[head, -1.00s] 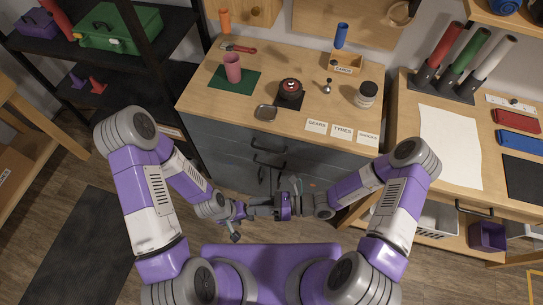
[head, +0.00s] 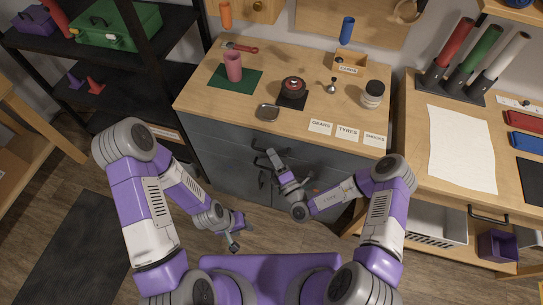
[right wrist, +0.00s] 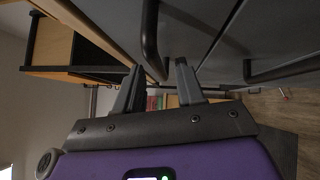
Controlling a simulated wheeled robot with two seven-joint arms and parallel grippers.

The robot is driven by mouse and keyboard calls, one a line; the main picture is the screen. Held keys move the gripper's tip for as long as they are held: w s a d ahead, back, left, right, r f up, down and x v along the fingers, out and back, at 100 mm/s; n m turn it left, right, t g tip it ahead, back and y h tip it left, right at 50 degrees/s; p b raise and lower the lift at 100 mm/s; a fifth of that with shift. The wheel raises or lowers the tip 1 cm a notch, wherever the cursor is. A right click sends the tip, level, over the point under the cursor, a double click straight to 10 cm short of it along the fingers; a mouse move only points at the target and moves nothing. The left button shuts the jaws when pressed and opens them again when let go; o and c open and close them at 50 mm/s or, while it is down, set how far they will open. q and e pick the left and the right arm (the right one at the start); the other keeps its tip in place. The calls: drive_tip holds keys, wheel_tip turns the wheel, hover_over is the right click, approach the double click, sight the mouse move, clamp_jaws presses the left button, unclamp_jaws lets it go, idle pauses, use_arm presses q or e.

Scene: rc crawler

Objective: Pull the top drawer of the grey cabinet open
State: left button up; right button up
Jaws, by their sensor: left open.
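The grey cabinet (head: 215,150) stands under the wooden worktop, and its top drawer (head: 225,135) sits flush with the front. The dark bar handle of the top drawer (head: 259,151) is partly hidden by my right gripper (head: 273,158). In the right wrist view a dark handle (right wrist: 150,38) comes down close to my right gripper (right wrist: 160,75), its lower end between the two spread fingertips. The fingers are not closed on it; whether they touch it I cannot tell. My left gripper (head: 235,238) is open and empty, low in front of my base, away from the cabinet.
A second handle (right wrist: 248,70) shows further right in the right wrist view. Floor in front of the cabinet is clear.

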drive_tip(key=shift+w+a+r, duration=0.1)
drive_tip(key=shift+w+a, duration=0.2)
drive_tip(key=shift+w, duration=0.2)
clamp_jaws()
